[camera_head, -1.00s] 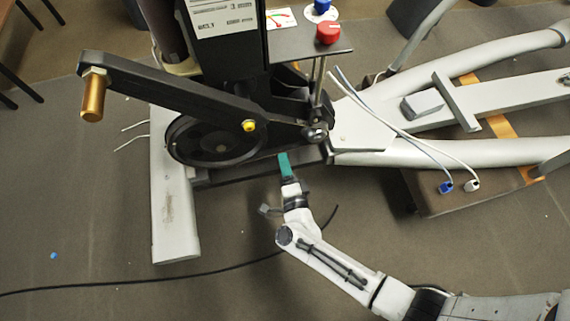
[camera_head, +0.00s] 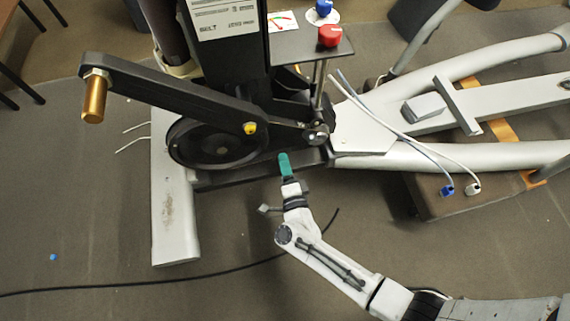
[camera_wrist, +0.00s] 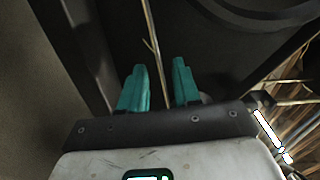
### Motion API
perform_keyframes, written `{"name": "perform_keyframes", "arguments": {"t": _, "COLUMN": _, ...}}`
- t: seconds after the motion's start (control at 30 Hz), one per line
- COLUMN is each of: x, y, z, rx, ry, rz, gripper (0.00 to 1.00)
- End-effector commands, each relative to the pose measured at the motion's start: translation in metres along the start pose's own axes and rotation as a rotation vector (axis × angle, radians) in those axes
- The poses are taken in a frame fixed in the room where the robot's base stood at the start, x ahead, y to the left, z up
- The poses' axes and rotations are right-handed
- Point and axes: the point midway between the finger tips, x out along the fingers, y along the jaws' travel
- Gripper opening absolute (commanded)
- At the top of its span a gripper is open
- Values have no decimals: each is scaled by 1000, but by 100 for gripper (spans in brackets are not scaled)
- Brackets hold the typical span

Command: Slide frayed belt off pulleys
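The large black pulley wheel (camera_head: 217,145) sits low on the machine, behind a black crank arm (camera_head: 170,95). My gripper (camera_head: 284,156) has teal fingers and points into the frame just right of the wheel. In the wrist view, the two fingers of my gripper (camera_wrist: 158,70) stand apart. A thin tan, frayed-looking strand (camera_wrist: 151,35), likely the belt's edge, runs down from the top toward the gap between them. I cannot tell whether it touches a finger. A dark curved rim (camera_wrist: 262,18) shows at upper right. The rest of the belt is hidden.
A grey base bar (camera_head: 175,215) lies left of the wheel. A black cable (camera_head: 150,283) crosses the floor. A red knob (camera_head: 329,37) tops a shelf. The floor in front is mostly clear.

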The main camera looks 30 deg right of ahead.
Motion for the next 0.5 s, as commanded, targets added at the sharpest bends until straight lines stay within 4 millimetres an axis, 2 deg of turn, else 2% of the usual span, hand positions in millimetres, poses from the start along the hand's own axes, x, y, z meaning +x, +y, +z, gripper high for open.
{"name": "perform_keyframes", "arguments": {"t": 0.5, "x": 10, "y": 0, "z": 0, "rx": -1, "ry": 0, "rz": 0, "gripper": 32}}
